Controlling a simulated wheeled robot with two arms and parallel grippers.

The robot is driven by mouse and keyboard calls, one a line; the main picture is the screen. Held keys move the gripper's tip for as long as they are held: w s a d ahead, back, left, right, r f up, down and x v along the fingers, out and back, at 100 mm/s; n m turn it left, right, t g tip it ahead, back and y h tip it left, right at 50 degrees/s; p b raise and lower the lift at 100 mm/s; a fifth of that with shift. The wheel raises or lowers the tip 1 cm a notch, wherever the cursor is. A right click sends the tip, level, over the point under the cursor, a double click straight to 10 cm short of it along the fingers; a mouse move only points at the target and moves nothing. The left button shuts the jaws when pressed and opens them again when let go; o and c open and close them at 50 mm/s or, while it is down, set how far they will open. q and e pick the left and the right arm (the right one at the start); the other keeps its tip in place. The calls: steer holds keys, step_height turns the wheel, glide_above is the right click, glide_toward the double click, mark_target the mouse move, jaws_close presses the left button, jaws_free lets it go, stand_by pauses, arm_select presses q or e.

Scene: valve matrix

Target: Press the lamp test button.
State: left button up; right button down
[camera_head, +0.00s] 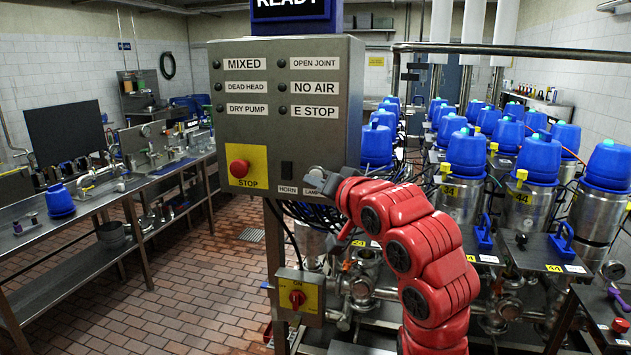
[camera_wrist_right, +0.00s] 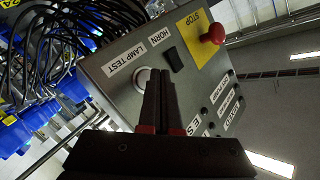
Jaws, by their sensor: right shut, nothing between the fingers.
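The lamp test button is a round pale metal button at the lower right of the grey control panel (camera_head: 240,130), partly behind my right gripper (camera_head: 324,179) in the head view. In the right wrist view the button (camera_wrist_right: 139,78) shows beside the "LAMP TEST" label (camera_wrist_right: 126,67). My right gripper (camera_wrist_right: 158,80) is shut and empty. Its fingertips lie over the button's right edge in that view; I cannot tell whether they touch it. My left gripper is not in view.
Left of the button are a black horn switch (camera_head: 287,170) and a red stop button (camera_head: 239,168) on a yellow plate. Below hangs a box with a red rotary switch (camera_head: 297,299). Blue-topped valves (camera_head: 467,155) crowd the right.

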steer(key=shift+s, duration=0.15)
steer(key=shift+s+a+b, duration=0.25)
steer(key=shift+s+b, duration=0.15)
steer(key=shift+s, duration=0.35)
steer(key=shift+s+a+b, duration=0.3)
steer(key=shift+s+b, duration=0.05)
steer(key=shift+s, duration=0.45)
steer(key=shift+s+a+b, duration=0.25)
steer(key=shift+s+b, duration=0.15)
steer(key=shift+s, duration=0.35)
